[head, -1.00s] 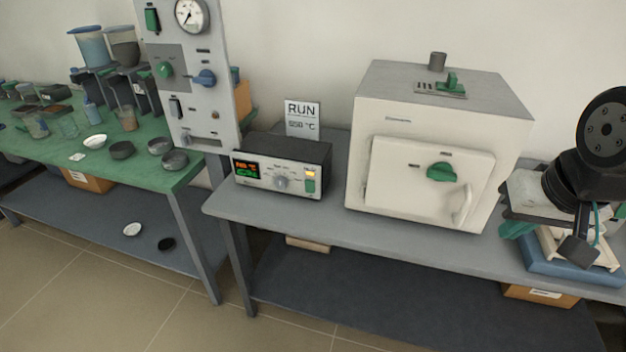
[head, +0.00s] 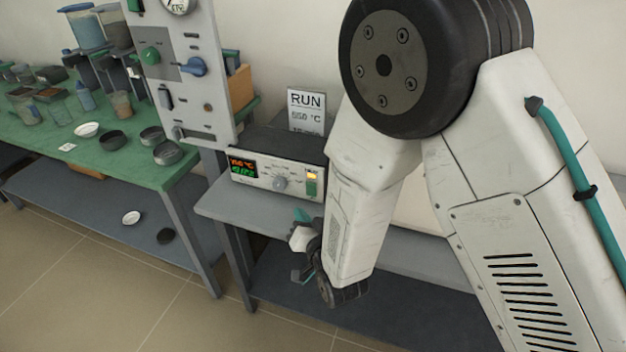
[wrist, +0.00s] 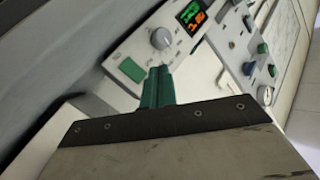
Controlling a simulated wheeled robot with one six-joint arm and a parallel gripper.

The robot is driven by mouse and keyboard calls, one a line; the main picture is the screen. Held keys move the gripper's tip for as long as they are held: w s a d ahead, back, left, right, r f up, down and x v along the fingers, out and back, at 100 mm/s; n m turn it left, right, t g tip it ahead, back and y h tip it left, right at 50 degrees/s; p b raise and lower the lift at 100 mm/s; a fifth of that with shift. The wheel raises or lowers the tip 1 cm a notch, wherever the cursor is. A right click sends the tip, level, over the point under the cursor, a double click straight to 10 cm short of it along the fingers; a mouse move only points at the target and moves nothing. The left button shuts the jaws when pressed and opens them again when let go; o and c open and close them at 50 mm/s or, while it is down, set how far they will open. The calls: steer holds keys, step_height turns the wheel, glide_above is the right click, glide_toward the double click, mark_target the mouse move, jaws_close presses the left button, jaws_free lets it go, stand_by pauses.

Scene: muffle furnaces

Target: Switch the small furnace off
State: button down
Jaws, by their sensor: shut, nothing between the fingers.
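The control unit (head: 250,178) stands on the grey bench with its display (head: 243,168) lit orange and green. Its front has a round grey knob (head: 279,184) and, at the right end, a green switch (head: 311,188) under a lit orange lamp (head: 312,175). The cream small furnace (head: 411,213) is almost wholly hidden behind my arm. My gripper (head: 302,217) is in front of and below the unit's right end. In the wrist view my green fingertips (wrist: 159,72) are together and empty, pointing at the unit's face close to the green switch (wrist: 132,70); contact cannot be told.
A RUN sign (head: 306,108) stands behind the unit. A tall grey panel (head: 190,80) with knobs and a gauge rises to its left. The green table (head: 105,170) at left holds dishes and jars. The bench's front edge (head: 225,208) lies below the unit.

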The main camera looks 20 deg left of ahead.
mark_target(310, 196)
steer(key=shift+s+a+f+y, duration=0.55)
steer(key=shift+s+f+y, duration=0.05)
steer(key=shift+s+f, duration=0.3)
steer(key=shift+w, duration=0.15)
steer(key=shift+w+d+r, duration=0.1)
steer(key=shift+w+r, duration=0.1)
steer(key=shift+w, duration=1.25)
steer(key=shift+w+d+r, duration=0.15)
steer(key=shift+w, duration=1.25)
steer(key=shift+w+d+r, duration=0.1)
steer(key=shift+w+r, duration=0.1)
steer(key=shift+w, duration=1.25)
steer(key=shift+w, duration=0.15)
steer(key=shift+w, duration=0.25)
steer(key=shift+w+r, duration=0.1)
steer(key=shift+w, duration=0.2)
